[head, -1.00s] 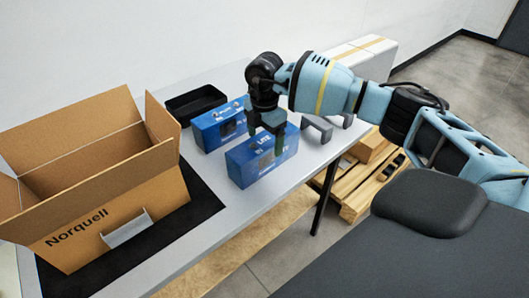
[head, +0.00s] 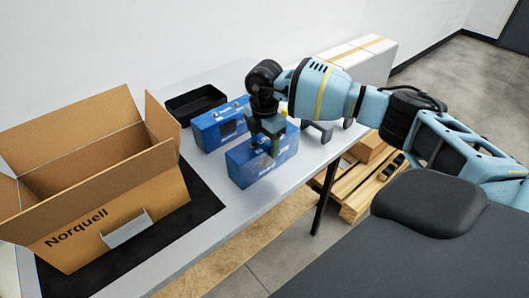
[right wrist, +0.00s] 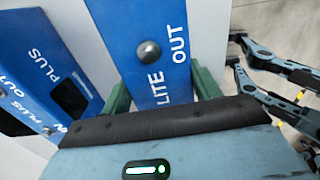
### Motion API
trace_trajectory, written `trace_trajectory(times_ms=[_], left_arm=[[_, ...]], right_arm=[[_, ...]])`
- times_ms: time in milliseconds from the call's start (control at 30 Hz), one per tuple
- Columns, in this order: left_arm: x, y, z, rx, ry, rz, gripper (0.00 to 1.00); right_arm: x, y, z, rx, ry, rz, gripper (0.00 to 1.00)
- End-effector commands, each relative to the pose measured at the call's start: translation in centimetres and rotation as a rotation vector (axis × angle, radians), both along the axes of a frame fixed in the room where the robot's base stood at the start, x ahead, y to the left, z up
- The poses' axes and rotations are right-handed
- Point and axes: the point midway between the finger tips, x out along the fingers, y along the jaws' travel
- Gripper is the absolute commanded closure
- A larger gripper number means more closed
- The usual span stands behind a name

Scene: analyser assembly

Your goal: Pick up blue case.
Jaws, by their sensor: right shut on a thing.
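Two blue cases stand on the table. The nearer blue case (head: 245,173) is the one lettered "LITE", and it shows large in the right wrist view (right wrist: 150,22). My right gripper (head: 272,144) comes down on it from above and is shut on it, one green finger on each side in the right wrist view (right wrist: 163,92). The case looks upright and at table level; I cannot tell whether it is lifted. The second blue case (head: 208,134), lettered "PLUS", stands behind and to the left, apart from the gripper. My left gripper is not in view.
An open cardboard box (head: 120,215) marked "Norquell" stands on a black mat (head: 205,205) at the left. A black tray (head: 195,103) lies behind the cases. The table's front edge is close to the held case.

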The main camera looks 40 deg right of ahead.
Motion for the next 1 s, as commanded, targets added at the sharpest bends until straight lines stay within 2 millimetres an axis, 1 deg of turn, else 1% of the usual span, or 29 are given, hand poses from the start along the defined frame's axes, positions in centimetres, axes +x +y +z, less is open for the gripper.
trace_trajectory(times_ms=[367,467,667,700,867,1000], left_arm=[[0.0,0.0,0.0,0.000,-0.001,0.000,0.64],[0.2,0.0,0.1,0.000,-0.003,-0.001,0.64],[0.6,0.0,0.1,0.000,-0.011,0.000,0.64],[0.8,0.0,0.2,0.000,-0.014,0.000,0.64],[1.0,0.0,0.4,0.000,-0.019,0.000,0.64],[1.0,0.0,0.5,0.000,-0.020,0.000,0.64]], right_arm=[[0.1,0.0,0.7,0.002,-0.006,0.000,0.91],[0.1,0.0,1.5,0.002,-0.006,0.000,0.91],[0.2,0.0,4.1,0.003,-0.008,0.000,0.91],[-0.3,0.5,3.8,0.002,-0.004,0.004,0.91],[-1.9,2.3,4.1,0.002,-0.004,0.005,0.91],[-3.7,4.4,4.3,0.003,-0.005,0.007,0.91]])
